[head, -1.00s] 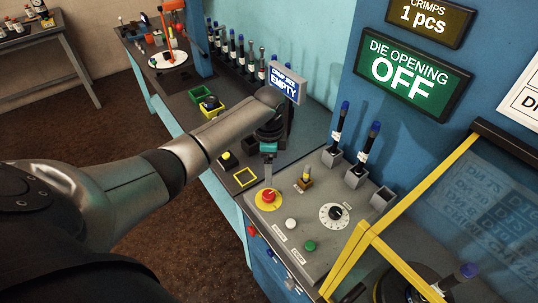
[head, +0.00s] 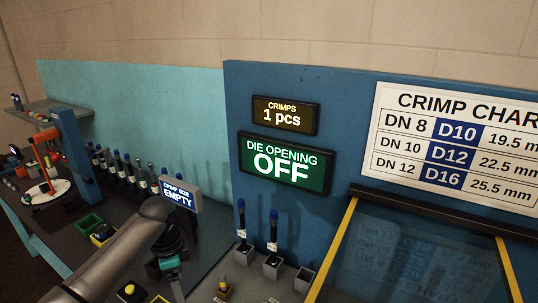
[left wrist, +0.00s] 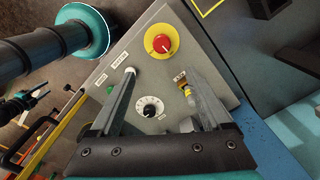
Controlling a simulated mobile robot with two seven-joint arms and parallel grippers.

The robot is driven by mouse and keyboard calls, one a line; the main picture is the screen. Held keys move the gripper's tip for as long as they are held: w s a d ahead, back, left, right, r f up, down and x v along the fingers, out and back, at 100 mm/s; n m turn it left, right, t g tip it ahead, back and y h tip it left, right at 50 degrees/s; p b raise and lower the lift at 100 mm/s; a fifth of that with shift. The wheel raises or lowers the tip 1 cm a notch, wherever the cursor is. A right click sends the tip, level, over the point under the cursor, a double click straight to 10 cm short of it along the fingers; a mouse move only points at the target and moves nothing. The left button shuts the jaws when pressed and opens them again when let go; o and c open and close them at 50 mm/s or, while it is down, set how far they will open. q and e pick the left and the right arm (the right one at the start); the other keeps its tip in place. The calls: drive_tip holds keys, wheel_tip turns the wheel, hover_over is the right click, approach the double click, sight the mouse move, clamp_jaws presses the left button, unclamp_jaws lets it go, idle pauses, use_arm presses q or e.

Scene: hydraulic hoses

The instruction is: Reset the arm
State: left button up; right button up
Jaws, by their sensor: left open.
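My left arm comes in from the lower left in the head view, and its wrist is over the bench beside the "CRIMP SIZE EMPTY" sign (head: 179,196). The fingertips are cut off at the bottom there. In the left wrist view my left gripper (left wrist: 158,80) is open and empty. Its fingers hang over the grey control panel (left wrist: 150,65), with a black-and-white dial (left wrist: 150,107) and a red emergency button on a yellow base (left wrist: 161,42) showing around them. A small brass-and-yellow fitting (left wrist: 187,90) shows beside the right finger. My right gripper is not in view.
Two blue-capped hose pieces (head: 272,232) stand in grey holders at the panel's back. The wall displays read "1 pcs" (head: 284,116) and "DIE OPENING OFF" (head: 286,163). A yellow-framed clear guard (head: 415,255) stands at right.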

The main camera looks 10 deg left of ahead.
use_arm(q)
drive_tip(key=s+d+f+n+t+h, duration=0.1)
drive_tip(key=s+d+f+n, duration=0.15)
drive_tip(key=s+d, duration=0.3)
drive_tip(key=s+d+f+n+t, duration=0.1)
drive_tip(key=s+d+f, duration=0.2)
drive_tip(key=s+d, duration=0.25)
drive_tip(key=s+r+n+t, duration=0.1)
drive_tip(key=s+r+n, duration=0.15)
drive_tip(key=s, duration=0.45)
drive_tip(key=s+r+n+t, duration=0.1)
drive_tip(key=s+r+n, duration=0.1)
drive_tip(key=s+n, duration=0.3)
wheel_tip(320, 180, down, 32)
drive_tip(key=s+m+g+b, duration=0.1)
drive_tip(key=s+g+b, duration=0.1)
drive_tip(key=b, duration=0.9)
drive_tip(key=s+a+f+b, duration=0.1)
drive_tip(key=s+f+b, duration=0.3)
drive_tip(key=f, duration=0.5)
drive_tip(key=s+a+f+b, duration=0.1)
drive_tip(key=s+f+b, duration=0.2)
drive_tip(key=s+f, duration=0.4)
drive_tip(key=s+a+f+g+y+b, duration=0.1)
drive_tip(key=s+f+b, duration=0.3)
drive_tip(key=f, duration=0.6)
drive_tip(key=shift+s+f+b, duration=0.3)
drive_tip(key=shift+s+f, duration=0.05)
drive_tip(key=shift+s, duration=0.3)
